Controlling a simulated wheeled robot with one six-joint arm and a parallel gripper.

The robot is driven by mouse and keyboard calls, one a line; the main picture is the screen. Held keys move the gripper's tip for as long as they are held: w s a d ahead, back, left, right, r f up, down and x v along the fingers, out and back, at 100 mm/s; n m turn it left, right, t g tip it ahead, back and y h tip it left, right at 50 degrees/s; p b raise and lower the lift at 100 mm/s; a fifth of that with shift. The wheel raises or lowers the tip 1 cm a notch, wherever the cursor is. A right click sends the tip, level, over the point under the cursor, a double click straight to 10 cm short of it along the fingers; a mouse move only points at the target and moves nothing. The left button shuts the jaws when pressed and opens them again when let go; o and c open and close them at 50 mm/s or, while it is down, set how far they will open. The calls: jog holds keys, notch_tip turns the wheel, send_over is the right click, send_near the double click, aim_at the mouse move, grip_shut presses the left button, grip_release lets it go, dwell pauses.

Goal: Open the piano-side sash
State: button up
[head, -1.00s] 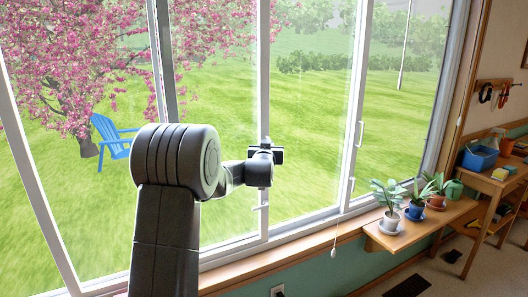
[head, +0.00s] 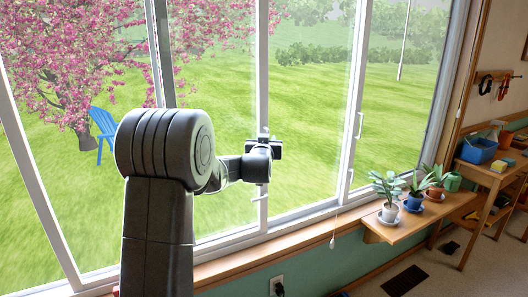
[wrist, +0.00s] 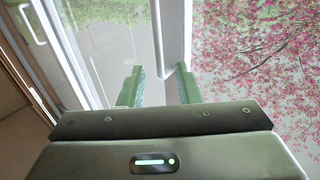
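A wide window has several white-framed sashes; the piano is not in view, so I cannot tell by it which sash is the piano-side one. A white stile (head: 262,75) stands behind my gripper (head: 264,149), with a small pale handle (head: 261,197) below the gripper. Another sash to the right has a white handle (head: 360,125). In the wrist view my gripper (wrist: 160,86) has its two green fingers apart. A pale bar handle (wrist: 183,78) on the stile (wrist: 174,35) lies near the right finger, partly hidden behind it; contact cannot be told.
A wooden plant shelf (head: 425,218) with several potted plants juts out at the right. A pull cord (head: 333,242) hangs at the sill (head: 235,264). A workbench (head: 493,180) with a blue bin (head: 478,150) stands far right. An outlet with a plug (head: 277,285) is below the sill.

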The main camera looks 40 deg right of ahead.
jog(key=b+v, duration=0.1)
jog(key=v, duration=1)
jog(key=p+x, duration=0.1)
jog(key=x, duration=1.2)
jog(key=shift+w+d+p, duration=0.25)
jog(key=shift+w+p, duration=0.05)
jog(key=shift+p, duration=0.05)
